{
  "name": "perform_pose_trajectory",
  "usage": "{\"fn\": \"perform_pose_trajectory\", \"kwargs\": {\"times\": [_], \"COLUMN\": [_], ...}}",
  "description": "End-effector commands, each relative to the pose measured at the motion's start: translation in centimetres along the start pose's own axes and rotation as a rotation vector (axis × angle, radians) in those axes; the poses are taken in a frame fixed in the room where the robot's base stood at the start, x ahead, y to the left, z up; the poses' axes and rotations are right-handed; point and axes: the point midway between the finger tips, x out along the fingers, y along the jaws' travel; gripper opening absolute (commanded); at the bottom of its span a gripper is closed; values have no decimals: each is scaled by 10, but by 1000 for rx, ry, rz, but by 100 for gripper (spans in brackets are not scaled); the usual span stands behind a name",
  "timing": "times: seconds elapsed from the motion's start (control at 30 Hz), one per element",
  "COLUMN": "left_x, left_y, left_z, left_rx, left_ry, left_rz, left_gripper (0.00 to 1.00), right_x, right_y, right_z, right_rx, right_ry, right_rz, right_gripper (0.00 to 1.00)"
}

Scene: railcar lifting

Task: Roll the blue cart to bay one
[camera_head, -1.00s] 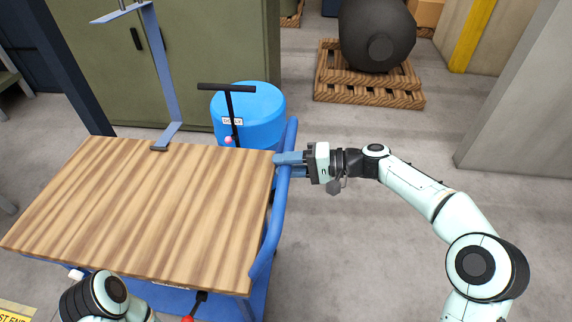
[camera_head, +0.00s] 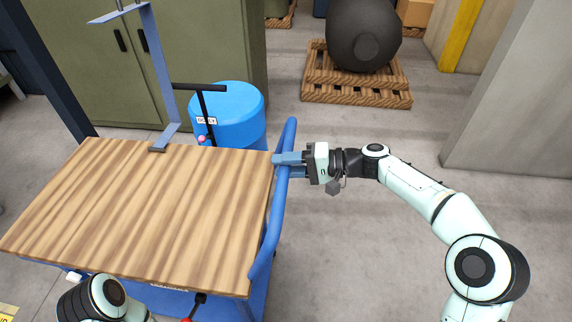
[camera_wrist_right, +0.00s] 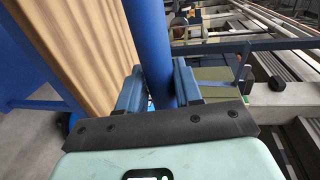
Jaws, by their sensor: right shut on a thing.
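The blue cart has a striped wooden top (camera_head: 140,210) and a blue tubular push handle (camera_head: 276,215) along its right side. My right gripper (camera_head: 288,159) is shut on that handle near its far end. In the right wrist view the blue handle tube (camera_wrist_right: 148,45) passes between the two blue fingers (camera_wrist_right: 156,88). The wooden top also shows there at the left. Part of my left arm (camera_head: 95,298) shows at the bottom left, but its gripper is not in view. No bay one marking can be read.
A blue drum (camera_head: 232,112) stands just behind the cart, in front of a green cabinet (camera_head: 100,75). A wooden pallet (camera_head: 355,90) with a dark round tank (camera_head: 362,35) is at the back right. A concrete pillar (camera_head: 505,110) is at the right. Grey floor (camera_head: 350,235) is clear right of the cart.

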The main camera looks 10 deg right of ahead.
Motion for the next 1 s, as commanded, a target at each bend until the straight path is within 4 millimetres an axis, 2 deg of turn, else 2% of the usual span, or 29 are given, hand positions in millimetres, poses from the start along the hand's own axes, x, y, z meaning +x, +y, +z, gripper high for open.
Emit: {"fn": "perform_pose_trajectory", "kwargs": {"times": [0.37, 0.4, 0.43, 0.77, 0.87, 1.0], "left_x": [0, 0, 0, 0, -1, -2], "left_y": [0, 0, 0, 0, 0, 0], "left_z": [0, 0, 0, 0, 0, 1], "left_rx": [0, 0, 0, 0, 0, 0], "left_ry": [0, 0, 0, 0, 0, -2], "left_rz": [0, 0, 0, 0, 0, -1], "left_gripper": [90, 90, 90, 90, 90, 90], "right_x": [-1, -1, -1, -2, -12, -39], "right_y": [0, 0, 0, 0, 0, 0], "right_z": [-1, -1, -1, 0, -1, -1], "right_rx": [0, 0, -1, 0, 0, 1], "right_ry": [4, 4, 4, 1, 4, 7], "right_rz": [1, 1, 1, 1, 1, 2], "right_gripper": [0, 47, 52, 52, 52, 52]}}
